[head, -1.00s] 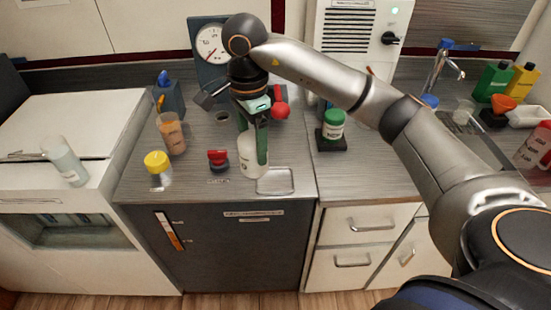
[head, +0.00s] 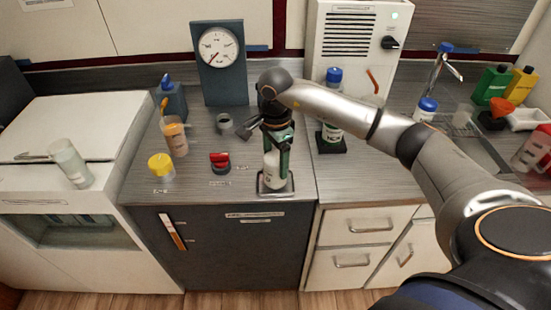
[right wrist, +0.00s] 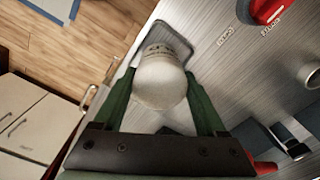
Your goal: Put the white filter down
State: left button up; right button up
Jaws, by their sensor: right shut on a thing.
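The white filter (head: 271,172) is a pale rounded canister, upright in the head view. My right gripper (head: 277,168) is shut on it, with green fingers on either side. The filter is over the shallow metal tray (head: 264,193) at the counter's front edge, its base within the tray's outline. I cannot tell whether it touches the tray floor. In the right wrist view the filter (right wrist: 160,78) sits between the fingers (right wrist: 160,98) and hides part of the tray (right wrist: 190,52). My left gripper is not in view.
A red-topped knob (head: 220,161) and a yellow-capped jar (head: 160,166) stand left of the tray. A grey ring (head: 224,123) lies behind. The gauge (head: 219,47) is at the back.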

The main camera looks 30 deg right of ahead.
jog(key=shift+f, duration=0.1)
jog(key=o, duration=1.3)
jog(key=shift+o, duration=0.2)
